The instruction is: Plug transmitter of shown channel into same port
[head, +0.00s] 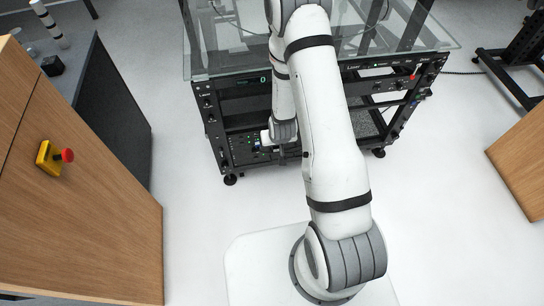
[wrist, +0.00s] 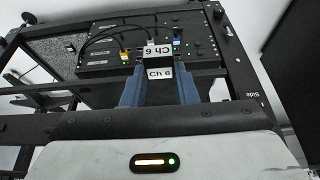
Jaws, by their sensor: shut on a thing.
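My gripper (wrist: 157,88) has its two blue fingers closed on a transmitter (wrist: 160,73) labelled "Ch 6"; a second label on it reads "Ch 6" upside down. Behind it in the wrist view is a black port panel (wrist: 100,62) with dark cables. A yellow plug (wrist: 123,57) and a blue plug (wrist: 176,37) sit on the panel. The transmitter hides part of the panel, and I cannot tell whether it touches a port. In the head view my gripper (head: 273,138) is at the rack's lower left front. A small display (head: 263,80) shows a green digit like 0 or 6.
The black rack (head: 213,125) has a glass top (head: 215,62) and laser units on its front. A wooden cabinet (head: 90,230) with a yellow and red emergency button (head: 55,157) stands at left. Another wooden piece (head: 520,165) is at right.

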